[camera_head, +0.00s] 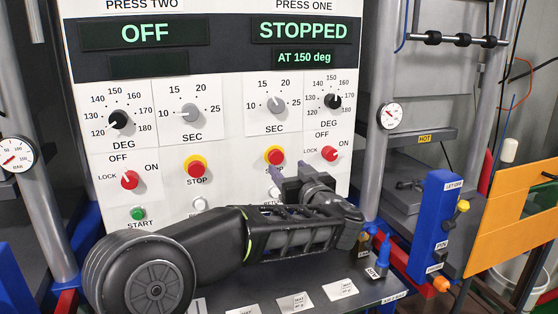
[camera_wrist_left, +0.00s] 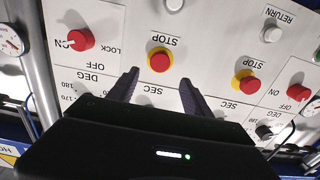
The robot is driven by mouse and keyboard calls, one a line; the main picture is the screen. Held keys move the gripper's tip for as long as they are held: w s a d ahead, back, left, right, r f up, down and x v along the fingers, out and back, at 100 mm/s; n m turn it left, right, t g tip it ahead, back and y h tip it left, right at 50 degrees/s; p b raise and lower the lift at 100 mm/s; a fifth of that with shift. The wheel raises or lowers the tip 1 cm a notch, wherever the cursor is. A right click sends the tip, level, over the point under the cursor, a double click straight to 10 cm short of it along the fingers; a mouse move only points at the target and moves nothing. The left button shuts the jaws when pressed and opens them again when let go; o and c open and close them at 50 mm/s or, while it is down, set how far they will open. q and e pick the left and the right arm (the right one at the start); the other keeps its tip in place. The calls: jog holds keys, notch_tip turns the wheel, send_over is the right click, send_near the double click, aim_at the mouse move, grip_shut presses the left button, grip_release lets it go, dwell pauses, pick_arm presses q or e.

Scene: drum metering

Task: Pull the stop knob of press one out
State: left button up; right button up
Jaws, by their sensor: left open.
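The stop knob of press one (camera_head: 275,155) is a red button on a yellow ring, on the white panel under the "STOPPED" display (camera_head: 303,31). In the left wrist view, which is upside down, the stop knob (camera_wrist_left: 159,60) lies just beyond and between the fingertips. My left gripper (camera_head: 287,170) is open in front of the panel, just below the knob in the head view. Its two dark fingers (camera_wrist_left: 160,86) are spread and hold nothing. I cannot tell how far the fingertips are from the panel. My right gripper is in neither view.
Press two's stop knob (camera_head: 196,168) is to the left. Press one's red lock switch (camera_head: 329,153) is close on the right, with dials (camera_head: 275,105) above. A grey ledge (camera_head: 300,287) juts out below, and a blue post (camera_head: 431,226) stands to the right.

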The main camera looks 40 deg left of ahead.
aim_at(277, 157)
pick_arm(q)
jog(key=p+x, duration=0.1)
jog(key=x, duration=0.6)
jog(key=shift+w+a+f, duration=0.1)
jog(key=shift+w+a, duration=0.15)
jog(key=shift+a, duration=0.1)
jog(key=shift+c, duration=0.4)
grip_shut()
dwell(0.8)
